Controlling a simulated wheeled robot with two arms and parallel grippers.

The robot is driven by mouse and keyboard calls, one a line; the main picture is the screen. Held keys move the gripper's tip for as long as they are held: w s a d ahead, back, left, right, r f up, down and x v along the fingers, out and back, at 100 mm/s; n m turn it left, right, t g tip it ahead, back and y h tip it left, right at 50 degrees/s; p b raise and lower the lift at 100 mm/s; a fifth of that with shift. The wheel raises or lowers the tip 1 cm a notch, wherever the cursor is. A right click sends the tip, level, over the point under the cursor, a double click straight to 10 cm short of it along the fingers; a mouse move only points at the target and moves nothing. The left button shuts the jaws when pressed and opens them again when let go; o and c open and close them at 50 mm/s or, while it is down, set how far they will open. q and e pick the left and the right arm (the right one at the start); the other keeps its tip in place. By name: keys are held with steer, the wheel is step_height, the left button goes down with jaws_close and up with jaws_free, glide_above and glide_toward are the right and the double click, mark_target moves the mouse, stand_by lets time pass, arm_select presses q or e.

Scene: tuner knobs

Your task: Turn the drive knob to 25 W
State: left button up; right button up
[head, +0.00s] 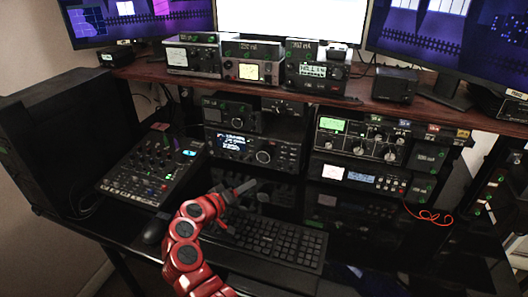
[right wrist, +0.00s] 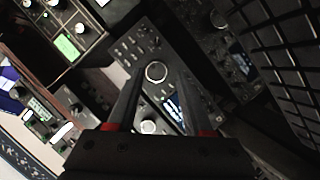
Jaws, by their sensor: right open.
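My right gripper (head: 250,186) is at the middle of the desk, just above the keyboard and in front of the radio stack. In the right wrist view its two fingers (right wrist: 158,78) are apart with nothing held between them. Beyond them is a dark radio panel with a silver-rimmed knob (right wrist: 155,72), a second round knob (right wrist: 148,126) and a lit display (right wrist: 175,110). In the head view, a unit with a green display (head: 332,125) carries several knobs, one at its middle (head: 358,150). No label reading drive or 25 W is legible, so I cannot tell which knob is the drive knob. My left gripper is out of view.
The keyboard (head: 272,243) lies below the gripper. A mixer (head: 150,170) stands to the left with a mouse (head: 155,232) near it. A wooden shelf (head: 425,103) with meters and monitors runs above the radios. A red cable (head: 428,216) hangs at the right.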

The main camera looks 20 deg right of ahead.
mark_target(278, 169)
steer(key=x, duration=1.5)
steer(key=shift+d+b, duration=0.3)
steer(key=shift+x, duration=0.8)
steer(key=shift+s+d, duration=0.1)
jaws_close()
